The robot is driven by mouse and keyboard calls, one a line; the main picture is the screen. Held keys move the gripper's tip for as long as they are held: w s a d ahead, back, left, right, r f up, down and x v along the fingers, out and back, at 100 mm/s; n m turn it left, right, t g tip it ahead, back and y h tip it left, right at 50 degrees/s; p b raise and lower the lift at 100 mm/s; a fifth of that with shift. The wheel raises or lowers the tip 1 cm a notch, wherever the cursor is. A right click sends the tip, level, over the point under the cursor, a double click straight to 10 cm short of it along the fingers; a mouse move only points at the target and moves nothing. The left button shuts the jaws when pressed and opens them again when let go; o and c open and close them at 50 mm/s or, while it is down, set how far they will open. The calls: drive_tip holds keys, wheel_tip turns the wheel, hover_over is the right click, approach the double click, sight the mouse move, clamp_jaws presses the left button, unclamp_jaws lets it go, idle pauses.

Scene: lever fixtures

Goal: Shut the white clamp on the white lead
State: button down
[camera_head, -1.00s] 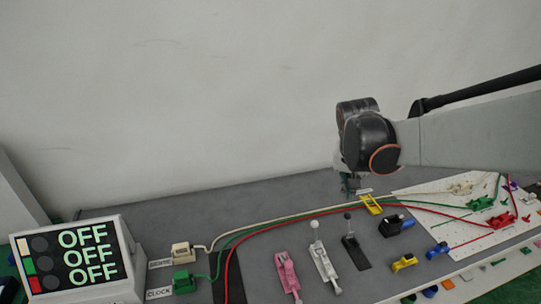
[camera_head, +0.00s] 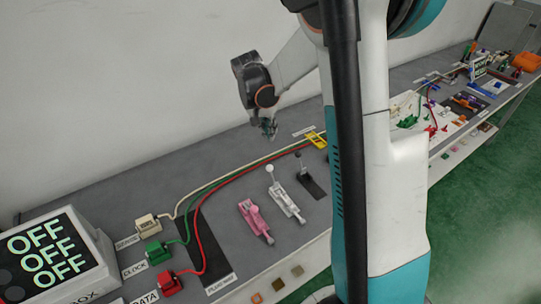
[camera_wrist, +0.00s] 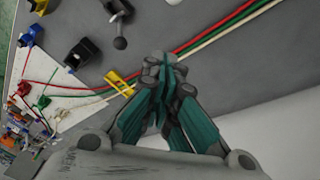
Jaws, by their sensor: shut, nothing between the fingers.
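My gripper (camera_head: 268,130) is shut and empty above the grey bench, behind the yellow clip; its closed fingers (camera_wrist: 162,68) fill the middle of the wrist view. The white lead (camera_head: 222,176) runs from a cream connector (camera_head: 148,223) at the left, beside green and red leads. It passes toward the yellow clip (camera_head: 317,139) and the white board. I cannot clearly make out the white clamp on the board now; my arm and column hide part of that area in the head view. The white lead (camera_wrist: 215,36) also shows in the wrist view.
A pink toggle fixture (camera_head: 255,220), a white toggle fixture (camera_head: 285,202) with a ball handle and a black lever (camera_head: 308,178) stand on the bench front. Green (camera_head: 407,121) and red (camera_head: 431,130) clamps are on the board. A display box (camera_head: 50,255) reads OFF three times.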

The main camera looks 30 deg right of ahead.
sight(272, 176)
drive_tip(key=b+x, duration=0.4)
drive_tip(key=x, duration=0.6)
drive_tip(key=a, duration=0.1)
drive_tip(key=s+a, duration=0.2)
drive_tip(key=shift+s+a+r, duration=0.15)
drive_tip(key=shift+a+r, duration=0.05)
drive_tip(key=shift+r, duration=0.05)
drive_tip(key=shift+s, duration=0.1)
drive_tip(key=shift+s+r+t, duration=0.2)
drive_tip(key=shift+s+t, duration=0.05)
drive_tip(key=shift+t, duration=0.15)
drive_tip(key=shift+s+r+t, duration=0.2)
drive_tip(key=shift+s+t, duration=0.2)
drive_tip(key=shift+t, duration=0.1)
